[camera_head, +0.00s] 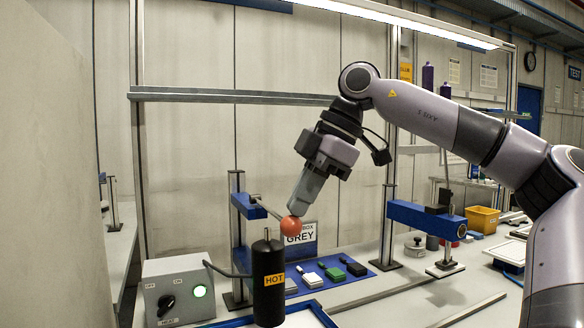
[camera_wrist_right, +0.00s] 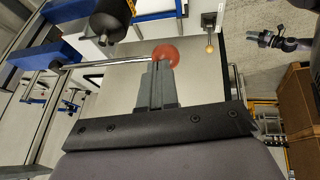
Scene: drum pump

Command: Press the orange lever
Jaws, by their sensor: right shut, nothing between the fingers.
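The orange lever is a metal rod ending in an orange-red ball (camera_head: 293,226). The rod runs back up to a blue bracket on a post left of centre. My right gripper (camera_head: 296,210) is shut and empty, pointing down, with its fingertips at the top of the ball. In the right wrist view the ball (camera_wrist_right: 166,52) shows just beyond the closed fingertips (camera_wrist_right: 160,66), partly hidden by them. The tips look touching or nearly touching; I cannot tell which.
A black cylinder labelled HOT (camera_head: 268,284) stands just in front and left of the ball. A grey control box (camera_head: 176,290) with a knob and a lit green button is farther left.

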